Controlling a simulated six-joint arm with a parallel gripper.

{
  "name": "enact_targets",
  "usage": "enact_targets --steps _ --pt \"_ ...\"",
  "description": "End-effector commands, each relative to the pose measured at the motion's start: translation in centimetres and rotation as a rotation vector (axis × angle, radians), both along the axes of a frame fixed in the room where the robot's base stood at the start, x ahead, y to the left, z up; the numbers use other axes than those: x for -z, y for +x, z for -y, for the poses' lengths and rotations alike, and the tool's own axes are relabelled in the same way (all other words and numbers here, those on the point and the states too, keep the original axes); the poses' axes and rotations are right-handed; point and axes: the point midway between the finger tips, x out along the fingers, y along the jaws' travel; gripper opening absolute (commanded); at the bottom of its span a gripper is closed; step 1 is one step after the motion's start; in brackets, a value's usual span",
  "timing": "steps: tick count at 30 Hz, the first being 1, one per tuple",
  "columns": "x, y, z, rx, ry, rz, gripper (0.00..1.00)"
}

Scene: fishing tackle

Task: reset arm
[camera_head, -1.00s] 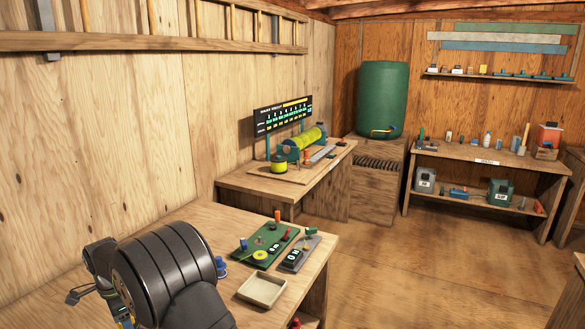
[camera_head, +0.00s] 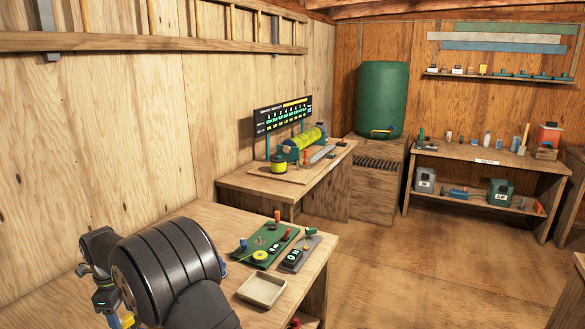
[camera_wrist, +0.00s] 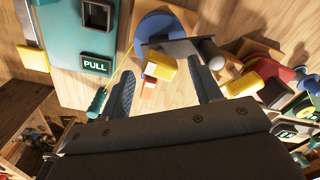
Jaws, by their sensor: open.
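My gripper (camera_wrist: 162,95) is open in the wrist view, with its two ridged fingers apart. A small yellow and orange piece (camera_wrist: 162,67) shows between and beyond the fingers; I cannot tell how far off it is. A blue round part (camera_wrist: 160,30) and a grey metal piece (camera_wrist: 185,48) lie just past it. In the head view my dark arm covers the lower left, and the gripper's fingers cannot be made out there.
The near bench holds a green board (camera_head: 262,254), a shallow tray (camera_head: 262,291) and small tackle parts. A second bench (camera_head: 255,183) carries a yellow spool device. The wrist view shows a PULL label (camera_wrist: 96,65). The floor (camera_head: 420,260) is clear.

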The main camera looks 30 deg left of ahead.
Motion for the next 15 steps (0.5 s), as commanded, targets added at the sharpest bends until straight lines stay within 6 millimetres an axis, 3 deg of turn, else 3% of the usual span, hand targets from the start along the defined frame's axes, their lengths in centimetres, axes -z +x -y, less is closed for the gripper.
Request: enact_targets --steps 10,15 --pt "-7.1 0.0 0.0 -0.002 0.000 0.000 0.58" --pt "-6.7 0.0 0.0 -0.130 0.004 -0.006 0.58"
